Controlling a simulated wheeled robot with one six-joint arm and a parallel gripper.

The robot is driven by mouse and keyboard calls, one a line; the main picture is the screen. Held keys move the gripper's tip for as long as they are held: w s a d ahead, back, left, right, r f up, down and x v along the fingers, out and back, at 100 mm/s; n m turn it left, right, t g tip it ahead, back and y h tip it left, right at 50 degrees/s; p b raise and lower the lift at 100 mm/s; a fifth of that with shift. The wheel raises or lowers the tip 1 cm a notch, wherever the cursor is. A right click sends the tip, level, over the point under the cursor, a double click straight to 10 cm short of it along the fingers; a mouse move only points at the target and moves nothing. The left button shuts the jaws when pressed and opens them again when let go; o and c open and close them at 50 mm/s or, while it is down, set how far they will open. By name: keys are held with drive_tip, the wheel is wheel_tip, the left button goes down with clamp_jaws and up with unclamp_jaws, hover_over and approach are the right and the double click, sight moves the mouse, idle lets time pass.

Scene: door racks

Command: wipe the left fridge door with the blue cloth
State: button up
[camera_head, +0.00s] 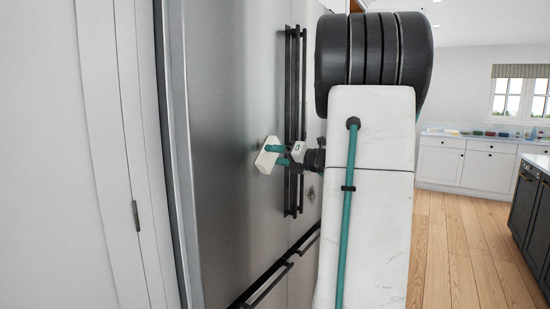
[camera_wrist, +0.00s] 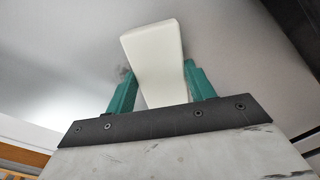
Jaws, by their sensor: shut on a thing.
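The left fridge door (camera_head: 222,120) is a tall brushed-steel panel left of centre in the head view. It fills the background of the wrist view (camera_wrist: 60,65) as a grey surface. My gripper (camera_head: 274,156) is in front of the door, left of the dark handles. Its green fingers, also in the wrist view (camera_wrist: 158,74), are shut on a white, flat-sided pad (camera_head: 265,160). The pad (camera_wrist: 155,45) looks white, not blue, and points at the door. I cannot tell whether it touches it. A faint dark smudge shows on the door beside the left finger. No blue cloth is visible.
Vertical black handles (camera_head: 291,110) stand right beside my gripper, with drawer handles (camera_head: 265,284) below. A white wall panel (camera_head: 105,150) borders the fridge at left. My arm hides much of the centre right. Wooden floor (camera_head: 455,245) is clear towards white cabinets (camera_head: 465,162).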

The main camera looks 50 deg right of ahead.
drive_tip(key=shift+s+a+r, duration=0.1)
drive_tip(key=shift+a+r, duration=0.25)
drive_tip(key=shift+a, duration=0.9)
drive_tip(key=shift+s+a+r, duration=0.1)
drive_tip(key=shift+a+r, duration=0.25)
drive_tip(key=shift+a, duration=0.9)
drive_tip(key=shift+s+a+r, duration=0.1)
drive_tip(key=shift+a+r, duration=0.25)
drive_tip(key=shift+a, duration=0.9)
drive_tip(key=s, duration=0.6)
drive_tip(key=shift+d, duration=0.3)
drive_tip(key=s, duration=0.3)
drive_tip(key=shift+d, duration=0.1)
